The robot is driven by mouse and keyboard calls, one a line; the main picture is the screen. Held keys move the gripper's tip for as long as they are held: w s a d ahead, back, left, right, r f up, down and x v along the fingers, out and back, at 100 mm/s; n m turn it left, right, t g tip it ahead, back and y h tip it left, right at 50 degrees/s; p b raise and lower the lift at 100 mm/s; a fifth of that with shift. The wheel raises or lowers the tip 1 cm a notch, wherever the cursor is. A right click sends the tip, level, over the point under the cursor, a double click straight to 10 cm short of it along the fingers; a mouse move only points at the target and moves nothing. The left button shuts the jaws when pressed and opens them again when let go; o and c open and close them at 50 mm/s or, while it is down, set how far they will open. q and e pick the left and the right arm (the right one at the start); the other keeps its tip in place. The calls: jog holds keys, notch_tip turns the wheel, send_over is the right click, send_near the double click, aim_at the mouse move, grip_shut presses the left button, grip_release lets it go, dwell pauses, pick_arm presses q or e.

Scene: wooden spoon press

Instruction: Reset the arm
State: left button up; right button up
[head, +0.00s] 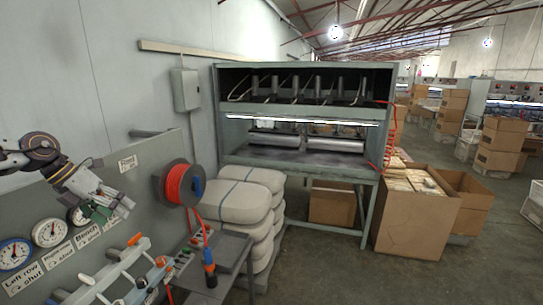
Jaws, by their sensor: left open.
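My left arm comes in from the left edge. My left gripper (118,211) is open at its end, in front of the grey control panel (146,200) and above the lever row. I see nothing held between its fingers, though they are small in the view. My right gripper is not in view.
Orange-tipped levers (118,266) and gauges (49,232) are close below and beside the gripper. An orange hose reel (181,184) is to its right. The press cabinet (304,171), white sacks (231,200) and a cardboard box (413,225) stand beyond. Floor is clear at front right.

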pick_arm(q)
jog(key=d+f+n+t+y, duration=0.2)
jog(key=f+n+t, duration=0.4)
jog(key=f+n, duration=0.5)
jog(key=d+f+n+t+y, duration=0.2)
jog(key=f+n+t, duration=0.4)
jog(key=f+n, duration=0.55)
jog(key=s+d+f+n+g+y, duration=0.2)
jog(key=s+d+f+n+g, duration=0.3)
jog(key=s, duration=0.3)
jog(key=s+d+f+n+g+y, duration=0.1)
jog(key=s+d+f+n+g, duration=0.1)
jog(key=s+f+n, duration=0.45)
jog(key=s+d+n+g+h, duration=0.2)
jog(key=s+d+g, duration=0.2)
jog(key=s+d, duration=0.55)
jog(key=s+f+g+p, duration=0.1)
jog(key=s+f+g, duration=0.15)
jog(key=f, duration=2.95)
jog(key=s+a+f, duration=0.2)
jog(key=s+f, duration=0.7)
jog(key=s, duration=0.2)
jog(key=s+a+f+p, duration=0.1)
jog(key=s+a+f, duration=0.1)
jog(key=s+f, duration=0.7)
jog(key=s, duration=0.3)
jog(key=shift+a+f+m+p, duration=0.3)
jog(key=shift+a+f+m, duration=0.05)
jog(key=shift+f+m, duration=0.05)
